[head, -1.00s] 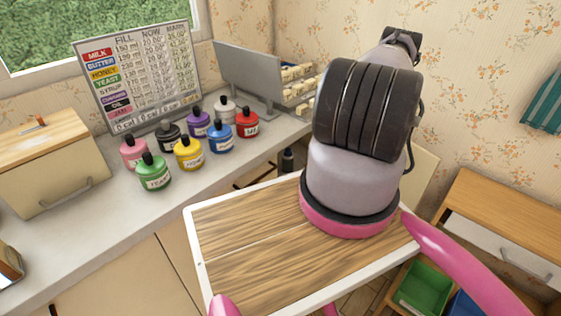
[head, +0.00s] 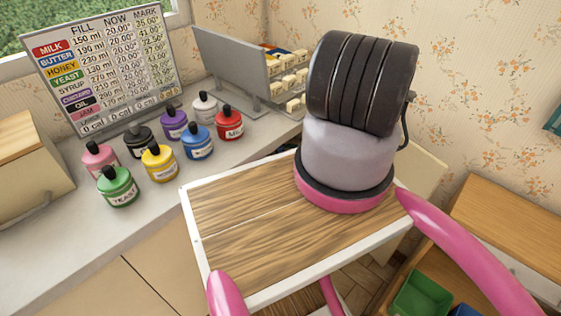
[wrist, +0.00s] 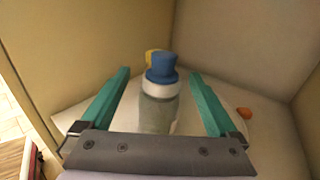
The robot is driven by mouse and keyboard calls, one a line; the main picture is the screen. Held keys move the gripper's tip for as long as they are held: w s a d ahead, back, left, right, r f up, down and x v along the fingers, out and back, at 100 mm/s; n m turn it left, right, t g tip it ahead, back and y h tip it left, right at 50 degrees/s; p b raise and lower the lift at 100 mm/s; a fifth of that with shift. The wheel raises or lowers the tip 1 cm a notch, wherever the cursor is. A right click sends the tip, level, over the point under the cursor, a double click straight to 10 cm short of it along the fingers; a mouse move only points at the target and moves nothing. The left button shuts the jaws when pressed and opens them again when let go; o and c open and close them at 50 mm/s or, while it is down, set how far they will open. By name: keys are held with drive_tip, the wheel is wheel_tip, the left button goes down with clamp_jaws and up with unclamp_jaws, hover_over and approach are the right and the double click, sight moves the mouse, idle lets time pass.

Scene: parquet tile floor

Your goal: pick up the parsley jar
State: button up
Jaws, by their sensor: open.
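In the wrist view, a pale, see-through jar (wrist: 158,112) with a white collar and a blue cap stands upright in a corner between walls. No label can be read, so I cannot tell for sure that it is the parsley jar. My gripper (wrist: 160,74) is open, its two green fingers on either side of the jar in the picture. Gaps show between the jar and both fingers. A yellow thing (wrist: 151,56) is partly hidden behind the blue cap. The head view does not show my gripper.
In the head view, several coloured jars, including a green one (head: 118,187), stand on the counter (head: 70,250) before a chart board (head: 100,70). A green bin (head: 420,293) sits lower right.

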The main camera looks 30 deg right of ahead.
drive_tip(key=x, duration=0.5)
drive_tip(key=shift+w+d+f, duration=0.1)
drive_tip(key=shift+d+f, duration=0.05)
drive_tip(key=shift+f, duration=0.1)
clamp_jaws()
